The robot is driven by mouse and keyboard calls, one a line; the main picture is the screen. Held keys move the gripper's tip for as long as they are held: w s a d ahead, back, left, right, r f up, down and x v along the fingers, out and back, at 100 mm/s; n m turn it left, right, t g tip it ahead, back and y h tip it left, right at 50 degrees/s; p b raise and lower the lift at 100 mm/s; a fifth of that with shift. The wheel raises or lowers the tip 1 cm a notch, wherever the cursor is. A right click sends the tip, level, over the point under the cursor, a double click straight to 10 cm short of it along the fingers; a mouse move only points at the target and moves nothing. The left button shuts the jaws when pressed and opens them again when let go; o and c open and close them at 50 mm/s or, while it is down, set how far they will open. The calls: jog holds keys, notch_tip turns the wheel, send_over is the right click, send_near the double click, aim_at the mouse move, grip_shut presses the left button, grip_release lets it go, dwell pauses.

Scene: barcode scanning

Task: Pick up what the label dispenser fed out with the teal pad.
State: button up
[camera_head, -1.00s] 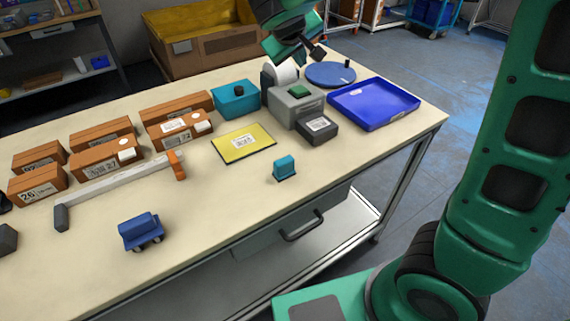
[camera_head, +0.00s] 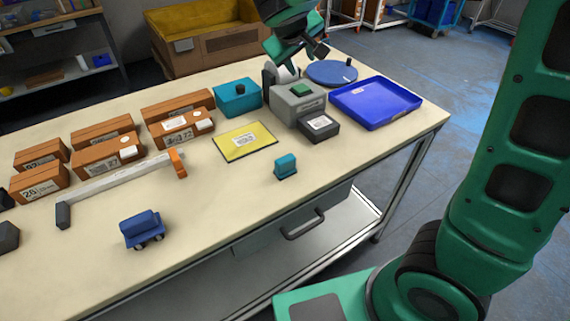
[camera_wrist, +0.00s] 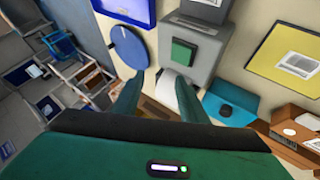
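The label dispenser (camera_head: 296,104) is a grey box with a green top button, and shows in the wrist view (camera_wrist: 208,45). A white label (camera_head: 320,122) with print lies on its dark front ledge (camera_head: 318,132). A white roll (camera_wrist: 173,92) is at its back. The small teal pad (camera_head: 286,166) stands upright on the table, apart from the dispenser, and is not visible in the wrist view. My gripper (camera_wrist: 158,97) is open and empty above the back of the dispenser, its fingers apart with the roll showing between them.
A blue tray (camera_head: 376,119) and a round blue disc (camera_head: 331,73) lie right of and behind the dispenser. A yellow board (camera_head: 233,153), a teal box (camera_head: 237,113) and several orange cartons (camera_head: 113,160) are to the left. The table front (camera_head: 225,208) is mostly clear around a blue wheeled block (camera_head: 142,231).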

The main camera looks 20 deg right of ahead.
jog(key=s+a+f+n+g+y, duration=0.35)
jog(key=s+a+n, duration=0.25)
jog(key=s+n, duration=0.3)
jog(key=n+g, duration=0.4)
jog(key=n, duration=0.5)
send_over(285, 158)
jog(key=shift+f+y, duration=0.3)
jog(key=shift+y, duration=0.15)
notch_tip(285, 158, down, 10)
jog(key=shift+f, duration=0.1)
grip_shut()
